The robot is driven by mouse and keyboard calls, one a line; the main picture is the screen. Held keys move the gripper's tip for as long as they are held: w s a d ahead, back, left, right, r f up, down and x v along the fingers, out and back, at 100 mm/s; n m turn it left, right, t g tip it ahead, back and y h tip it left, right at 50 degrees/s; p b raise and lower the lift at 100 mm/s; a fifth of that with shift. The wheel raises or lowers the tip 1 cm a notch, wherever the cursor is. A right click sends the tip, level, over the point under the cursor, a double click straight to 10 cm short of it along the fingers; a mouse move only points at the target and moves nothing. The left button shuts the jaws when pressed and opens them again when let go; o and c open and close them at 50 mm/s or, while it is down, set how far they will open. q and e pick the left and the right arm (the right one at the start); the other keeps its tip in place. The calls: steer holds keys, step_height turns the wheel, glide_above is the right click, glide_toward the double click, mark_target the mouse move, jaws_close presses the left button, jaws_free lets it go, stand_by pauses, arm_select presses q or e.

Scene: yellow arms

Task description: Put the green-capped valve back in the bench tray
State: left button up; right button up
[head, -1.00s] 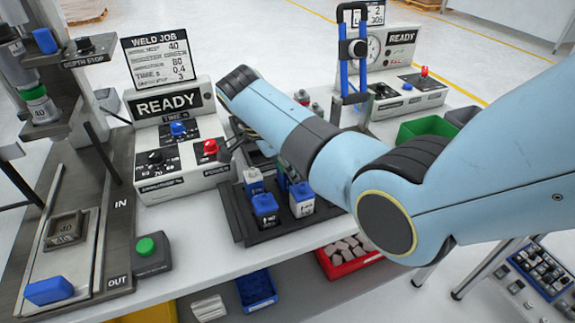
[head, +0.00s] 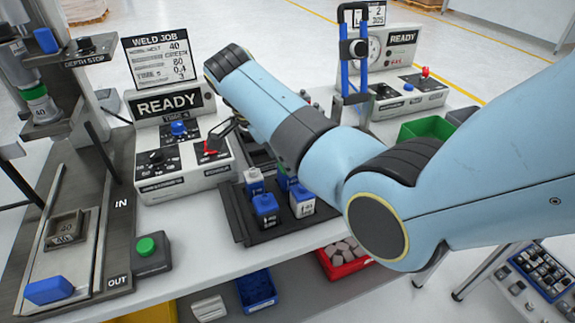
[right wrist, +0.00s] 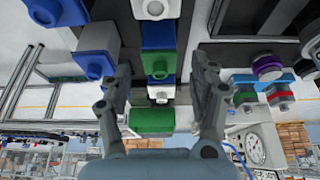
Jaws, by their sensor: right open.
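The dark bench tray (head: 240,212) sits on the white bench and holds several blue- and white-capped parts. A small green patch (head: 283,182) shows among them, partly hidden by my right arm. In the right wrist view, a green-capped block (right wrist: 152,120) lies between the spread fingers of my right gripper (right wrist: 156,95); I cannot tell whether they touch it. My left gripper is not in view.
The READY weld box (head: 180,175) with its red knob (head: 211,147) stands left of the tray, close to my right finger. A press station (head: 70,230) is at far left. A second READY box (head: 410,95) and a green bin (head: 425,128) stand right.

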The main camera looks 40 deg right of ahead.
steer(key=v, duration=0.8)
steer(key=shift+b, duration=0.4)
steer(key=shift+a+r, duration=0.1)
